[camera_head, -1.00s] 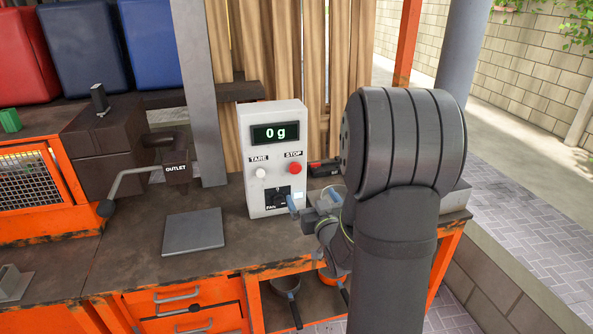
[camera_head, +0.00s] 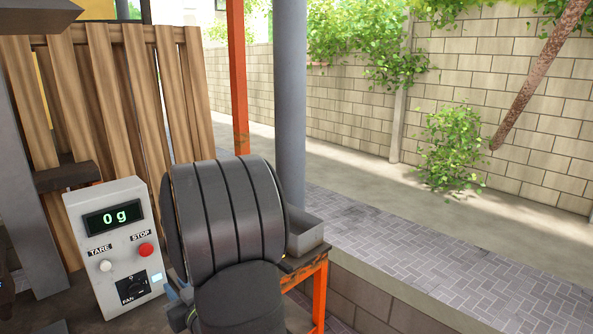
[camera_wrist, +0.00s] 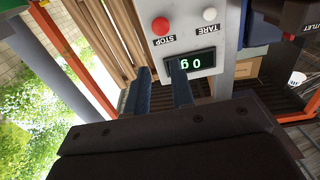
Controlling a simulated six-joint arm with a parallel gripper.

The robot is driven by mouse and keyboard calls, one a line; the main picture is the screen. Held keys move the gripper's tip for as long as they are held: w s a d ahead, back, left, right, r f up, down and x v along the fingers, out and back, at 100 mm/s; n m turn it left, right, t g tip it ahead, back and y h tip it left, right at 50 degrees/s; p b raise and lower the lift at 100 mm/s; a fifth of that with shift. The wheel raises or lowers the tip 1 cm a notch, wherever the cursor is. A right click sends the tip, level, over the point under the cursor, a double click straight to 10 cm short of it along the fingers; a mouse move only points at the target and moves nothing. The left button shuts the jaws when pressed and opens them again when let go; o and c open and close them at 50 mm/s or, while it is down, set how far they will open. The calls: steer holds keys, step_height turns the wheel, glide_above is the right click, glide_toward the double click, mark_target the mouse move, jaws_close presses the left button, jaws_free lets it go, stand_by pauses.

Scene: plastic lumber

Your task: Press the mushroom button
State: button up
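The red mushroom button (camera_head: 146,249), labelled STOP, sits on a grey control box (camera_head: 75,222) beside a white TARE button (camera_head: 105,266). In the wrist view, upside down, the red button (camera_wrist: 161,26) shows beyond the fingertips of my gripper (camera_wrist: 160,68). The two dark blue fingers are apart with nothing between them. The right finger overlaps the edge of the "0 g" display (camera_wrist: 205,60); I cannot tell whether it touches the box. In the head view my arm hides most of the gripper.
A dark FAN knob (camera_head: 132,288) is below the buttons. A wooden slat fence (camera_head: 130,110) stands behind the box. A grey tray (camera_head: 306,236) is on the orange-framed bench right of my arm. Open paving (camera_head: 430,250) lies farther right.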

jaws_close()
stand_by(1.1)
